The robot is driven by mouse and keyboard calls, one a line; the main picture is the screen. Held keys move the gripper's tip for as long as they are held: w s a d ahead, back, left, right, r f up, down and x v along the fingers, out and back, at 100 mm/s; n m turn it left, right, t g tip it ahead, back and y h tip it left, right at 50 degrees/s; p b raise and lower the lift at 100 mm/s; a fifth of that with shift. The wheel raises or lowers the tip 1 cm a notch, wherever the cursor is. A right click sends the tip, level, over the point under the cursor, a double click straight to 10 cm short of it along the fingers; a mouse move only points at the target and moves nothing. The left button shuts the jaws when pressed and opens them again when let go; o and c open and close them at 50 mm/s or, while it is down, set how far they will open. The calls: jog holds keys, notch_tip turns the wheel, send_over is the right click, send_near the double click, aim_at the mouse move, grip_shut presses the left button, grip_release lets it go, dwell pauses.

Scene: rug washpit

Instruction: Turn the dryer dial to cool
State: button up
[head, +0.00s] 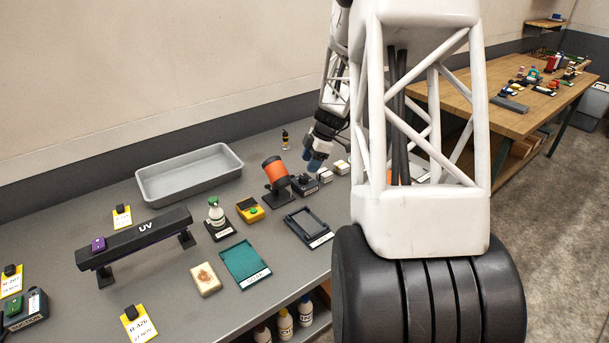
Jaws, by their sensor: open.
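The likely dryer is an orange and black barrel (275,171) tilted on a dark stand at the middle of the bench. A small dark box (303,186) sits just right of it; it may carry the dial, but no dial setting can be read at this size. My gripper (314,163) hangs just above and slightly right of this box, with blue fingertips pointing down. It is open, and nothing shows between the fingers. I cannot tell whether it touches the box. My arm hides the bench to the right.
A grey tray (190,174) stands at the back. A black UV bar (140,236) on legs is at left. Small white boxes (333,172) are right of my gripper.

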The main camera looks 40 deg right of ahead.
aim_at(304, 176)
jog(key=shift+x, duration=2.8)
jog(key=shift+c, duration=0.4)
jog(key=c, duration=0.8)
jog(key=shift+m, duration=0.5)
jog(key=m+t, duration=0.1)
jog(key=m, duration=0.2)
jog(key=shift+s+m+t+h, duration=0.1)
jog(key=shift+m+t+h, duration=0.2)
jog(key=shift+h, duration=0.1)
jog(key=m+h, duration=0.1)
jog(key=m, duration=0.1)
jog(key=m+t, duration=0.1)
jog(key=m, duration=0.2)
jog(key=shift+a+h, duration=0.1)
jog(key=shift+h, duration=0.3)
jog(key=shift+m, duration=0.3)
